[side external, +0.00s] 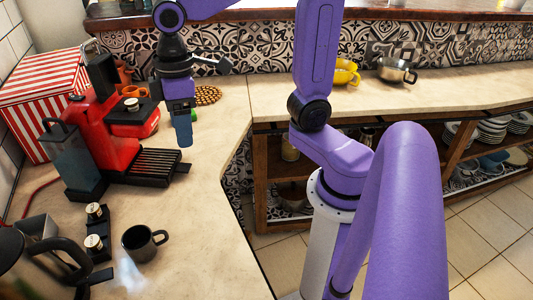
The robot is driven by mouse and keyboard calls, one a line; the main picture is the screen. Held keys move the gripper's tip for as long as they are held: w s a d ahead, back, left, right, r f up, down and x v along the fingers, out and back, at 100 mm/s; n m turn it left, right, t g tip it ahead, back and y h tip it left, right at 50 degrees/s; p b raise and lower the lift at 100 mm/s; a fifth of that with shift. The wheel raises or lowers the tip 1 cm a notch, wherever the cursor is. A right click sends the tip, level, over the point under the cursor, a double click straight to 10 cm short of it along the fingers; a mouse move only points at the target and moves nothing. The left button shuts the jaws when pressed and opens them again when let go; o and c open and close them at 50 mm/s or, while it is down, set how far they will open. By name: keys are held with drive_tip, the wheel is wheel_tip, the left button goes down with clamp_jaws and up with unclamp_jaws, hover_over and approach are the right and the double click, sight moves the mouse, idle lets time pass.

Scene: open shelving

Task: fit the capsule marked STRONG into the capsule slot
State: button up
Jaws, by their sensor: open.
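A red and black coffee machine (110,125) stands on the counter at the left. A small silver-topped piece (131,103) sits on its top; I cannot tell if it is a capsule. Two light-topped capsules (95,212) (93,243) stand in a black holder in front of the machine. Their markings are too small to read, so I cannot tell which is STRONG. The capsule slot cannot be made out clearly. My gripper (184,138) is open and points down, to the right of the machine in the picture. No object shows in it.
A black mug (143,243) stands right of the capsule holder, and a kettle (35,265) is at the lower left. A red-striped box (40,95) is behind the machine. A woven mat (207,95) lies behind my gripper.

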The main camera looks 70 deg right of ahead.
drive_tip(key=s+d+f+n, duration=0.1)
drive_tip(key=s+d+f, duration=0.1)
drive_tip(key=s, duration=0.6)
drive_tip(key=s+d+f+n, duration=0.2)
drive_tip(key=s+f, duration=0.2)
drive_tip(key=s, duration=0.3)
drive_tip(key=shift+s+d+f+n, duration=0.3)
drive_tip(key=shift+s+d+f, duration=0.1)
idle(0.3)
